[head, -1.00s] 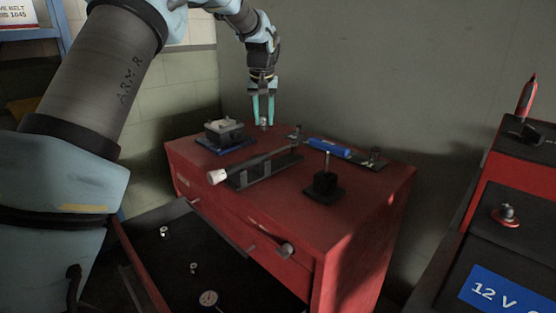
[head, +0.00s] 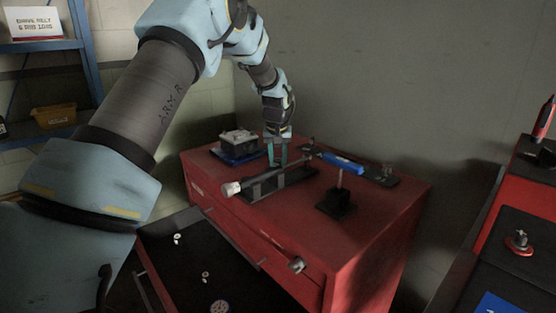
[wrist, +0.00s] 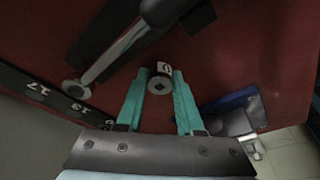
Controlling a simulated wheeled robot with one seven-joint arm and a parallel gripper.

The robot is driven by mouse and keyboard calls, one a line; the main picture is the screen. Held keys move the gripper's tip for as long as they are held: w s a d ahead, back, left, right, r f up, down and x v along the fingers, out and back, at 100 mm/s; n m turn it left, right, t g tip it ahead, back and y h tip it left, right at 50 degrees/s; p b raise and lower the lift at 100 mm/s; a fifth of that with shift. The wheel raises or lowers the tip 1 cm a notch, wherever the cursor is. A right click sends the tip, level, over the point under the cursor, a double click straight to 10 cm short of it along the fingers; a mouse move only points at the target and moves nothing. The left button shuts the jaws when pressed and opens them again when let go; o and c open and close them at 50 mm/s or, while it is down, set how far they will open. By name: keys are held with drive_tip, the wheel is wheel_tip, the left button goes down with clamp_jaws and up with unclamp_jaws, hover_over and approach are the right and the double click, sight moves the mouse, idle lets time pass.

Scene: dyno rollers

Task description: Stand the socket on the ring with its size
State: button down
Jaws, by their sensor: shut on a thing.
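My gripper (wrist: 160,84) is shut on a small dark metal socket (wrist: 160,86), held between the teal fingertips. The socket's square drive hole faces the wrist camera; the mark beside it is unclear. In the head view my gripper (head: 277,164) is low over the red cabinet top, behind the wrench; the socket is not distinct there. A black strip with white numbers, 17 and 13 readable (wrist: 42,94), lies left of the gripper in the wrist view. It appears as the dark strip (head: 374,174) at the back right in the head view. Its rings are not clear.
A grey block on a blue tray (head: 238,140) sits at back left. An open drawer (head: 190,262) holds small parts.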

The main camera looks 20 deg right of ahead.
drive_tip(key=shift+f, duration=0.1)
drive_tip(key=c, duration=0.5)
unclamp_jaws()
drive_tip(key=shift+c, duration=0.2)
drive_tip(key=b+v, duration=0.2)
drive_tip(key=v, duration=1)
drive_tip(key=shift+b, duration=0.3)
